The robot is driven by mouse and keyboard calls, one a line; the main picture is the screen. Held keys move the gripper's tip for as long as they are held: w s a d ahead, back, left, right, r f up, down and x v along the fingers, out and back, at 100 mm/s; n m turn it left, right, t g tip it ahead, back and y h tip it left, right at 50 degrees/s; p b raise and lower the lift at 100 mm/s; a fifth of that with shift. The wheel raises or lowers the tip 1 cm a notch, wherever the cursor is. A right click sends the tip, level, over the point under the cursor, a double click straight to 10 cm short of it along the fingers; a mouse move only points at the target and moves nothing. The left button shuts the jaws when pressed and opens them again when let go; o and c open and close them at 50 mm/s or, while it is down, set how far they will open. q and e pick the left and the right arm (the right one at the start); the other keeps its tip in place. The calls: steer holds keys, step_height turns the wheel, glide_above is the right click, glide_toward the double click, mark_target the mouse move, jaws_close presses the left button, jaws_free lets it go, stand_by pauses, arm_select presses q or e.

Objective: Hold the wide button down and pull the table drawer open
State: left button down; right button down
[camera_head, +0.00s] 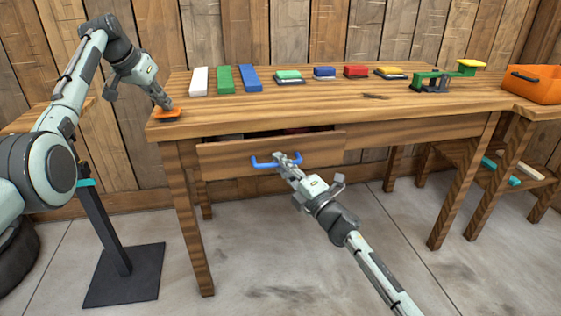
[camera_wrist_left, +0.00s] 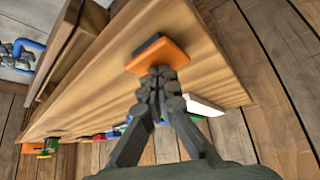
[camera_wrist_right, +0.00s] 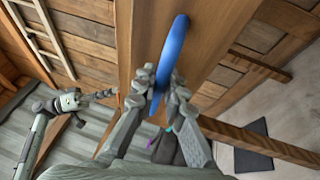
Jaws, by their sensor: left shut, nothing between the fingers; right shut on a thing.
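The wide orange button (camera_head: 166,114) lies on the left end of the wooden table (camera_head: 330,104). My left gripper (camera_head: 168,106) is shut and empty, its fingertips down on the button; the left wrist view shows the orange plate (camera_wrist_left: 168,56) right at the tips. Whether it is pressed fully down is hard to tell. The table drawer (camera_head: 225,157) stands partly open, with a dark gap above its front. My right gripper (camera_head: 287,161) is shut on the drawer's blue handle (camera_head: 262,164); the handle also shows between the fingers in the right wrist view (camera_wrist_right: 172,55).
White (camera_head: 199,81), green (camera_head: 225,80) and blue (camera_head: 250,79) blocks lie along the table's back, with several coloured pads to their right. A green and yellow device (camera_head: 445,78) and an orange bin (camera_head: 533,85) are at right. Floor before the drawer is clear.

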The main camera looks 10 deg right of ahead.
arm_select(q)
steer(key=shift+f, duration=0.15)
arm_select(e)
steer(key=c, duration=1.6)
jaws_free()
steer(key=shift+o, duration=0.2)
steer(key=v, duration=1.2)
